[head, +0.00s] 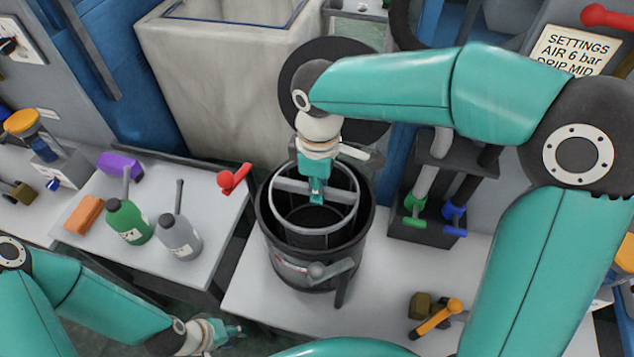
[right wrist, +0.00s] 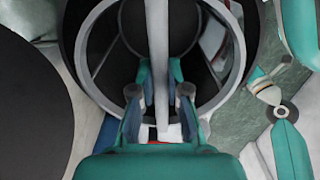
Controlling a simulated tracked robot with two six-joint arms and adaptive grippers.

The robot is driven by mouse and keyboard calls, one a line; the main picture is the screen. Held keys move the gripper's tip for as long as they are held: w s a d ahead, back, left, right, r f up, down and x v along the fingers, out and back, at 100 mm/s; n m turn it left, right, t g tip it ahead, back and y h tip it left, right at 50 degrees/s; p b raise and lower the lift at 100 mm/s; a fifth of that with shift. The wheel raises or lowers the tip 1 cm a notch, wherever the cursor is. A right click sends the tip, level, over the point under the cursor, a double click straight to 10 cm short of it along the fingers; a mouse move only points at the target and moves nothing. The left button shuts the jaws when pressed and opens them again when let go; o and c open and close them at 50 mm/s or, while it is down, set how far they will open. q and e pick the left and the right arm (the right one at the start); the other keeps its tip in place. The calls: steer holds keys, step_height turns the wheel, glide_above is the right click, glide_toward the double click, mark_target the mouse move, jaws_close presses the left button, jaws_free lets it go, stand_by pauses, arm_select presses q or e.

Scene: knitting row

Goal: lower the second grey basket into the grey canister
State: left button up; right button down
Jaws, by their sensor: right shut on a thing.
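The grey basket (head: 290,186) is a light ring with a crossbar over a dark body. My right gripper (head: 316,192) is shut on its crossbar from above; the crossbar also shows between the fingers in the right wrist view (right wrist: 158,50). The dark grey canister (head: 340,258) stands on the bench below. The basket sits within the outline of the canister's mouth, its rim apparently above the canister's rim. How deep its lower part reaches is hidden. My left gripper (head: 228,331) is low at the left, away from the canister; its jaws are too small to read.
A table at the left holds a green bottle (head: 129,222), a grey bottle (head: 180,238), an orange block (head: 84,214) and a purple block (head: 120,165). A dark valve box (head: 428,229) stands right of the canister. An orange-handled part (head: 438,318) lies in front.

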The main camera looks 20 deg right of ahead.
steer(key=shift+f+b, duration=1.6)
steer(key=shift+f, duration=0.95)
steer(key=shift+c, duration=2.4)
jaws_free()
steer(key=shift+s+r+p, duration=0.1)
steer(key=shift+r+p, duration=3.75)
steer(key=shift+r, duration=0.65)
